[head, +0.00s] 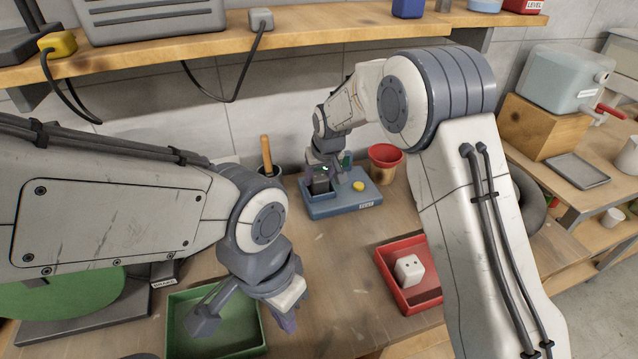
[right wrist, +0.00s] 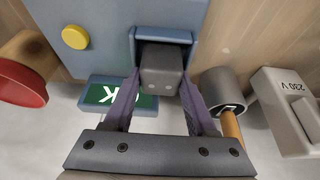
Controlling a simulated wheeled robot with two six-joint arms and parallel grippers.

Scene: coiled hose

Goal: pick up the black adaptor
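The black adaptor (head: 320,184) is a small dark block sitting in a square pocket of the blue tester (head: 340,206) at the back of the bench. In the right wrist view the adaptor (right wrist: 162,68) shows end-on with light dots. My right gripper (right wrist: 160,88) reaches down over it, one purple finger on each side. The fingers look open, with only a narrow gap to the block; whether either touches is hard to tell.
The tester has a yellow button (head: 358,186) and a green display (right wrist: 122,95).

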